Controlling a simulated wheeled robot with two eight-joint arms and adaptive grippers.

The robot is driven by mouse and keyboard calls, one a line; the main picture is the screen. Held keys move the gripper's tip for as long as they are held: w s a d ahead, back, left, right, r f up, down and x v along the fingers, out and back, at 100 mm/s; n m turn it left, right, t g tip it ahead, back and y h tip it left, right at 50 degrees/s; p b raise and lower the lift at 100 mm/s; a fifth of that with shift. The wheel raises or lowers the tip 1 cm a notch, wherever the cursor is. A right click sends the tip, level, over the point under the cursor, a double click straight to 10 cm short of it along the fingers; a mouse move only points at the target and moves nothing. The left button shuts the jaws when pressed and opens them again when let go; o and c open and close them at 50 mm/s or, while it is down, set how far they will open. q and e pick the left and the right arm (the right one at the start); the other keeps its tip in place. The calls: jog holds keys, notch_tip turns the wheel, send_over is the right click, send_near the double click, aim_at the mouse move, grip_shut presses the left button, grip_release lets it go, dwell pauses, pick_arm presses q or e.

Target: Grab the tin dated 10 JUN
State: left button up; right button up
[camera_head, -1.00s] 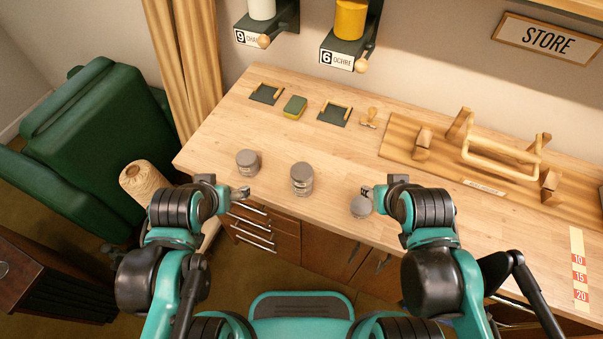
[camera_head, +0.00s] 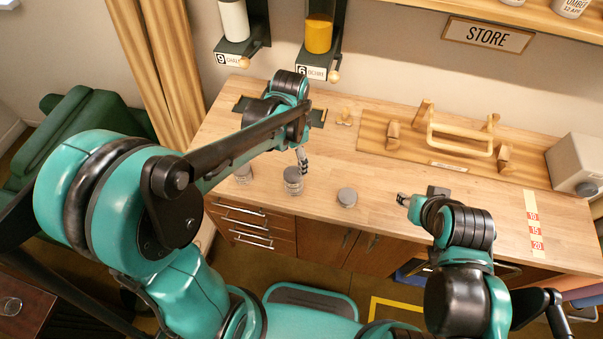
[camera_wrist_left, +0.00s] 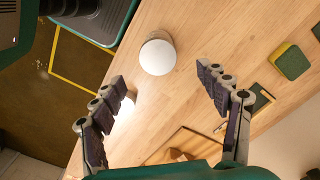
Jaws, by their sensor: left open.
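My left gripper (camera_head: 302,160) is above the table, just behind and above the middle tin, pointing down. In the left wrist view, the left gripper (camera_wrist_left: 168,90) is open and empty, and a pale-lidded tin (camera_wrist_left: 157,56) lies beyond its fingertips. I cannot tell which tin this is.
A wooden rack with a handle (camera_head: 460,148) stands at the back right, with a grey box (camera_head: 575,165) beyond it. A green and yellow sponge (camera_wrist_left: 291,62) shows in the wrist view. The table between the tins and rack is clear.

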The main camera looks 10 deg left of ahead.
aim_at(293, 174)
pick_arm(q)
notch_tip(293, 174, down, 8)
jog(key=shift+s+r+b, duration=0.15)
jog(key=shift+r+b, duration=0.05)
jog(key=shift+b, duration=0.8)
jog(key=shift+c, duration=0.3)
jog(key=c, duration=1.2)
